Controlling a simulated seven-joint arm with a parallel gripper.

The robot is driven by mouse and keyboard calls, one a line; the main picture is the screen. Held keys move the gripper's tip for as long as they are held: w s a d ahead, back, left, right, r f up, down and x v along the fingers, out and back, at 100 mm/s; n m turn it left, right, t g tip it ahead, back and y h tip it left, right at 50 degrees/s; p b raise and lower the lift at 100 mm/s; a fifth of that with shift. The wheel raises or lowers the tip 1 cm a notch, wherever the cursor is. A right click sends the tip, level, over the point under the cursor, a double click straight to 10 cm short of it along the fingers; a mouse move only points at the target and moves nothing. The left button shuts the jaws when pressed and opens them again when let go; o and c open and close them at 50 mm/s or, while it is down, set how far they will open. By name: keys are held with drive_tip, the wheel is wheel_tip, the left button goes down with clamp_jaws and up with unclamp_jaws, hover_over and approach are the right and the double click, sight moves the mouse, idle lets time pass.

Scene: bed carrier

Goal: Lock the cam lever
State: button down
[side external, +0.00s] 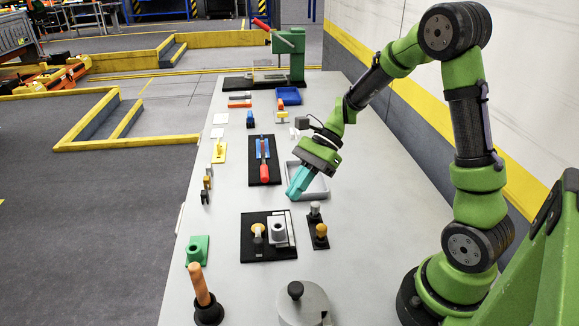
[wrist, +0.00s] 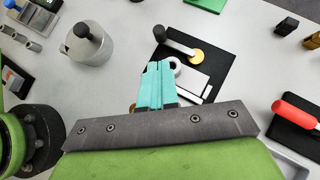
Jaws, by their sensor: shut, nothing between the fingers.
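A black base plate (side external: 249,249) lies on the grey table in the side view. It carries a grey ring-shaped piece (side external: 279,231), a pale block and what looks like the cam lever (side external: 257,230), with a yellow pivot disc. In the wrist view the lever (wrist: 180,45) is a grey rod with a black knob, running from the brass disc toward the upper left. My gripper (side external: 298,182) has teal fingers, shut and empty, held above the table behind the plate. In the wrist view its fingertips (wrist: 158,66) cover part of the plate and ring. I see no contact with the lever.
A grey tray (side external: 318,190) lies under and beside my gripper. Two knobbed posts (side external: 320,234) stand right of the plate. A grey cylinder with a black knob (side external: 302,304) stands in front. A red-handled clamp (side external: 264,172) lies behind. Bare table lies left of the plate.

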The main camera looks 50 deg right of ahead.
hover_over(258, 234)
drive_tip(key=s, duration=0.4)
drive_tip(key=f, duration=0.6)
drive_tip(key=shift+s+d+f, duration=0.15)
drive_tip(key=shift+d+f, duration=0.05)
drive_tip(key=shift+f, duration=0.2)
